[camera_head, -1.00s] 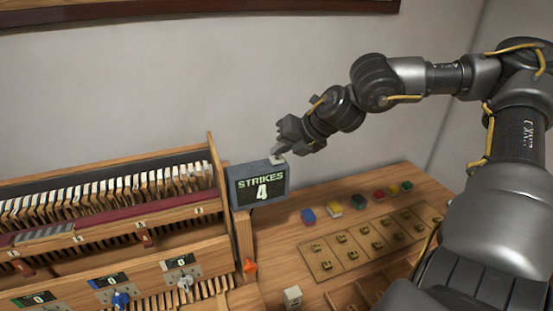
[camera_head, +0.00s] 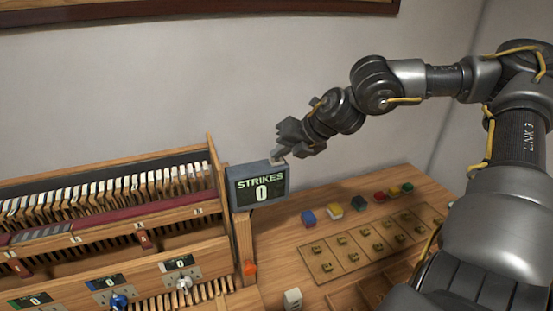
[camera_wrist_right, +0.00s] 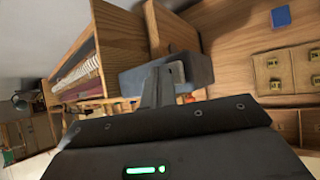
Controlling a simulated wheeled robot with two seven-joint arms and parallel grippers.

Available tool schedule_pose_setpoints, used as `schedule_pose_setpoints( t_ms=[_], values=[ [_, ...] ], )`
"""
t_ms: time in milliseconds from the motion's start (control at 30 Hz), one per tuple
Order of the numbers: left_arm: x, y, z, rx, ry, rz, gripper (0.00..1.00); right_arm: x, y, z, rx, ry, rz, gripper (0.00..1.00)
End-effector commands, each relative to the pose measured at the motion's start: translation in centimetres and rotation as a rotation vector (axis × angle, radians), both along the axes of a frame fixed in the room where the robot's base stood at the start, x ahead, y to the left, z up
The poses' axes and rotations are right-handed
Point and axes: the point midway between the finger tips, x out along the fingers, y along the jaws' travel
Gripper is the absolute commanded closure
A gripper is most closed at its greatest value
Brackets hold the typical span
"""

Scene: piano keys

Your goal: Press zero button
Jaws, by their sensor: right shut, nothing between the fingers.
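The grey-blue strikes box (camera_head: 233,179) stands on a wooden post at the right end of the keyboard frame. Its screen (camera_head: 262,192) reads STRIKES 0. My right gripper (camera_head: 278,155) is shut and empty, its tips at the top right of the box. In the right wrist view the closed fingers (camera_wrist_right: 163,80) lie in front of the box (camera_wrist_right: 131,80). The button on top of the box is mostly hidden by the fingertips; I cannot tell how far down it is. My left gripper is not in view.
Wooden key racks (camera_head: 110,205) stand left of the box. Below them are small counters with knobs, one blue (camera_head: 120,302). On the table at right are coloured blocks (camera_head: 334,211) and a board with brass pieces (camera_head: 322,266). A plain wall is behind.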

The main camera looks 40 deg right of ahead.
Motion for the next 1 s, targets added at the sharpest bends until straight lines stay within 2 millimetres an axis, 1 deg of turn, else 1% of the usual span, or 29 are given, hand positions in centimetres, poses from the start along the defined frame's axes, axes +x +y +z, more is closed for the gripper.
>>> schedule_pose_setpoints(
  t_ms=[133,400,800,867,1000],
  values=[
    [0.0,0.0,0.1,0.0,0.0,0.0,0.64,0.0,0.0,0.2,0.0,0.002,0.001,1.0],
    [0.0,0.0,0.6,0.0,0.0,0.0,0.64,0.0,0.0,1.5,-0.001,0.001,0.001,1.0],
    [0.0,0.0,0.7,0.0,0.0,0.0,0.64,0.0,0.0,1.7,0.0,0.001,0.0,1.0],
    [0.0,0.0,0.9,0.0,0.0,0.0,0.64,0.0,0.0,2.0,-0.001,0.0,0.0,1.0],
    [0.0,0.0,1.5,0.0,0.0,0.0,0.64,0.0,0.0,3.1,-0.001,0.0,0.001,1.0]
  ],
)
